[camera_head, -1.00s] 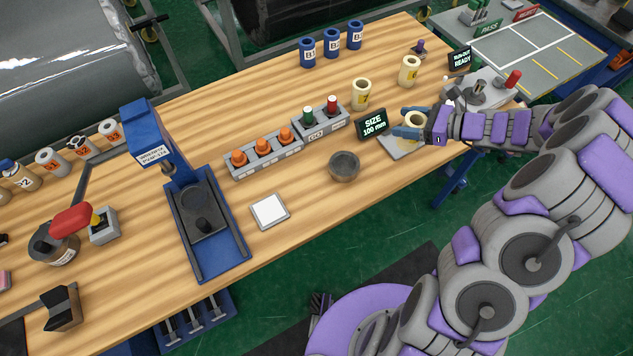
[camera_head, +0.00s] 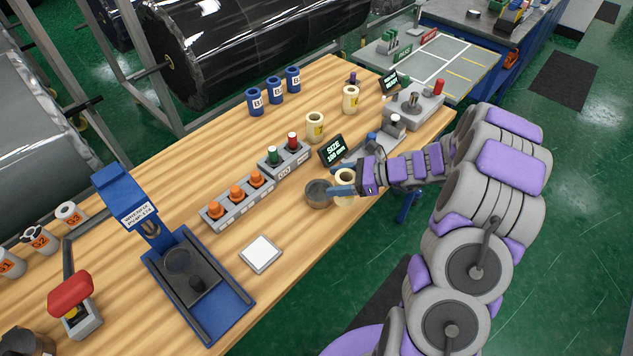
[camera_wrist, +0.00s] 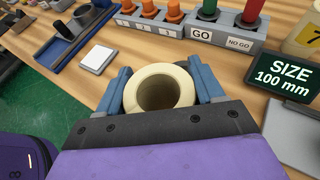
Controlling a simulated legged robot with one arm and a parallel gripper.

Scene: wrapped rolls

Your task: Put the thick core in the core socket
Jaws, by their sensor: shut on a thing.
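A cream hollow core (camera_head: 345,200) with a thick wall is between my gripper's blue fingers; no label shows on it. My gripper (camera_head: 344,187) is shut on it, and the core is upright or nearly so. In the wrist view, the core (camera_wrist: 132,92) sits between both fingers of my gripper (camera_wrist: 160,78), its open top facing the camera. A round dark grey cup (camera_head: 318,194), which looks like the core socket, stands on the table just left of the core. The head view does not show whether they touch.
Two other cream cores (camera_head: 315,128) (camera_head: 350,101) stand farther back. The size display (camera_head: 332,151) reads 100 mm. A GO / NO-GO block (camera_head: 284,158) and an orange-plug rack (camera_head: 236,201) lie behind the cup. A white-topped square pad (camera_head: 260,254) and a blue press (camera_head: 197,285) are left.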

